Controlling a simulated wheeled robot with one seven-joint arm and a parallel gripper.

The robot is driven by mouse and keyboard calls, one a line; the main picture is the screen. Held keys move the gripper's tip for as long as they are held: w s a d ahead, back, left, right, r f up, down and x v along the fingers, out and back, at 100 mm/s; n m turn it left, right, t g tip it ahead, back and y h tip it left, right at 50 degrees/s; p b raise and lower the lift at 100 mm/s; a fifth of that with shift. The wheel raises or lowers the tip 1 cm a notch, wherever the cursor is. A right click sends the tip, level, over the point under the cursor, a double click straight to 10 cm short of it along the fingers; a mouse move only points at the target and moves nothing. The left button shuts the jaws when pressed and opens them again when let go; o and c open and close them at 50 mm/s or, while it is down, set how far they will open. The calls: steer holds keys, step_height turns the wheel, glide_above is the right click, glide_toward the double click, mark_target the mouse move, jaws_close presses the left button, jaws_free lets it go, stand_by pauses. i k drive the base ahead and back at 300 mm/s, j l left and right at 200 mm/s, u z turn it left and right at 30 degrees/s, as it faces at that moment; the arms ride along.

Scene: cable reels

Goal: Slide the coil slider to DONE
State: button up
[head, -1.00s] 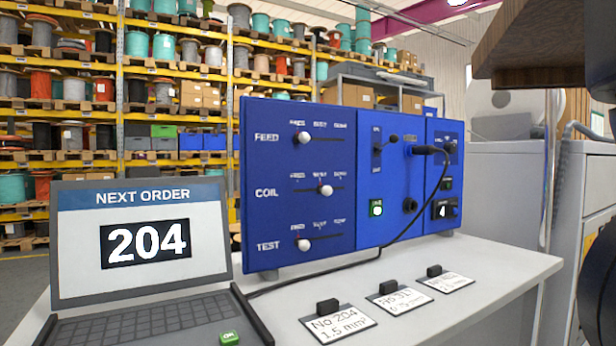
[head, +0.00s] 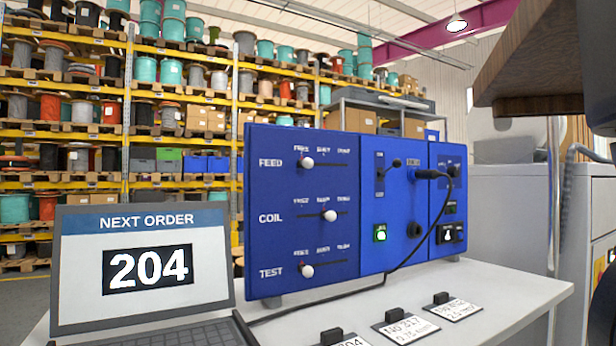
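The coil slider knob (head: 330,216) is a white ball on the middle horizontal track, labelled COIL, of the blue panel (head: 275,240). It stands at about the middle of its track, under the middle of three small labels. The labels are too blurred to read surely; the rightmost label (head: 343,199) looks like DONE. The feed slider knob (head: 307,163) above and the test slider knob (head: 307,270) below both stand at the left ends of their tracks. My gripper's fingers do not show in this view.
A laptop (head: 140,265) showing order 204 stands left of the panel on the light table (head: 500,300). A black cable (head: 420,240) loops before the panel's right part. Tagged cards (head: 405,327) lie in front. Shelves of reels stand behind.

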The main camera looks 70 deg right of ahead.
mark_target(330, 216)
steer(key=z, duration=1.35)
